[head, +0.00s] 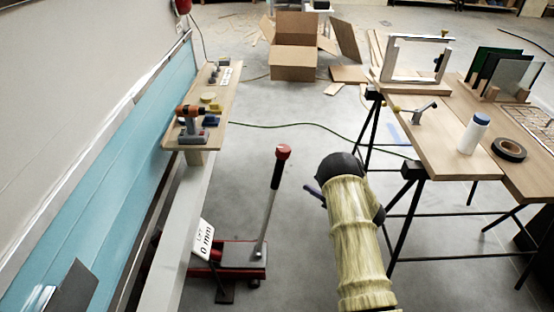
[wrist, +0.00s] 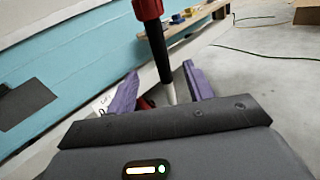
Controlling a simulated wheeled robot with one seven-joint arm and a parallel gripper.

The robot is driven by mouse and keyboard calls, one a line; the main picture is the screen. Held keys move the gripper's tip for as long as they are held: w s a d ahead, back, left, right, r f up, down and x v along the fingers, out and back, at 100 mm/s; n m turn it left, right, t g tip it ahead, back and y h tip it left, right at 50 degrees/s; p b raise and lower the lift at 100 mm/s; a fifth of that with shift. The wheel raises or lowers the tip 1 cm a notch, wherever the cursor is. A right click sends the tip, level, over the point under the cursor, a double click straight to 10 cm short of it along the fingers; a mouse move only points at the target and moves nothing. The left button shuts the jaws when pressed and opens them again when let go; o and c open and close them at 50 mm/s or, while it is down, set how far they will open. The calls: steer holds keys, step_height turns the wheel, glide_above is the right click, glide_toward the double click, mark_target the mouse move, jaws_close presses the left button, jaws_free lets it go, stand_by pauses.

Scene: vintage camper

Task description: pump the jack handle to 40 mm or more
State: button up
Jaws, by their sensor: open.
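The floor jack (head: 240,256) has a red base and stands beside the camper at lower centre-left in the head view. Its handle (head: 271,206) leans up to the right, with a black grip and a red knob (head: 283,152) on top. A white sign (head: 203,240) by the jack reads 0 mm. My gripper (head: 313,192) is right of the handle and apart from it in the head view. In the wrist view its purple fingers (wrist: 160,76) are spread, and the handle (wrist: 156,42) shows between them. Whether the handle is inside the jaws or beyond them I cannot tell.
A narrow shelf (head: 222,110) with a drill (head: 190,122) is fixed above the jack along the blue camper wall (head: 110,170). A trestle workbench (head: 440,140) with tools stands at right. Grey floor is open behind the handle, crossed by a green cable (head: 310,124).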

steer(key=x, duration=1.7)
steer(key=shift+s+a+r, duration=0.1)
steer(key=shift+a+r, duration=0.05)
steer(key=shift+a, duration=0.25)
steer(key=shift+c, duration=0.2)
jaws_close()
